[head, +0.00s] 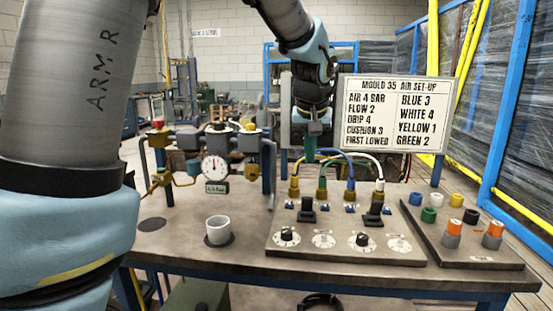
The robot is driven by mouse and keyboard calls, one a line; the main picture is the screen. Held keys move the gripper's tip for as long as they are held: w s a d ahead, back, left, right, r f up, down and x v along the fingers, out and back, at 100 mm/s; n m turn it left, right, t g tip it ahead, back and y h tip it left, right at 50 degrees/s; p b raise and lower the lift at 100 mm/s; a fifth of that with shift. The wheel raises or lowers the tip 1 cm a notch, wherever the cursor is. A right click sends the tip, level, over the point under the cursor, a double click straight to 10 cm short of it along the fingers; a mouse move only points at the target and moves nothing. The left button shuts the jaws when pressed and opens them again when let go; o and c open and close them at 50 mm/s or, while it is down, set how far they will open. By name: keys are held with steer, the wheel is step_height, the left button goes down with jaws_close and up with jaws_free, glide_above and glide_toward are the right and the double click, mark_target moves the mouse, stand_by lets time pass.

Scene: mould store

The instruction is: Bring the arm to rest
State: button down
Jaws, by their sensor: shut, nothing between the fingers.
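My arm comes in from the upper left and reaches down over the bench from the top middle. My gripper (310,157) points downward above the back of the connector panel (345,250), in front of a grey box and left of the white sign. It is shut with nothing held. Its tips look close to the coloured hoses behind the panel; I cannot tell the exact gap.
The bench (180,245) holds a white cup (218,230), a pressure gauge (215,168) with valves, and a side plate (470,245) with several coloured caps. The sign (393,113) stands right of my gripper. Blue and yellow frames stand at right.

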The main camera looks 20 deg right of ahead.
steer(key=s+a+f+n+g+y, duration=0.1)
steer(key=a+f, duration=0.3)
steer(key=a, duration=0.5)
steer(key=a+f+n, duration=0.1)
steer(key=a+f, duration=0.2)
steer(key=a, duration=0.5)
steer(key=s+a+f+n+g+y, duration=0.1)
steer(key=a+f, duration=0.3)
steer(key=a, duration=0.5)
steer(key=s+a+f+g, duration=0.1)
steer(key=s+a+f, duration=0.2)
steer(key=s+a, duration=0.3)
steer(key=shift+s+a+f+n+p, duration=0.3)
steer(key=shift+s+a+n, duration=0.1)
steer(key=shift+a, duration=0.8)
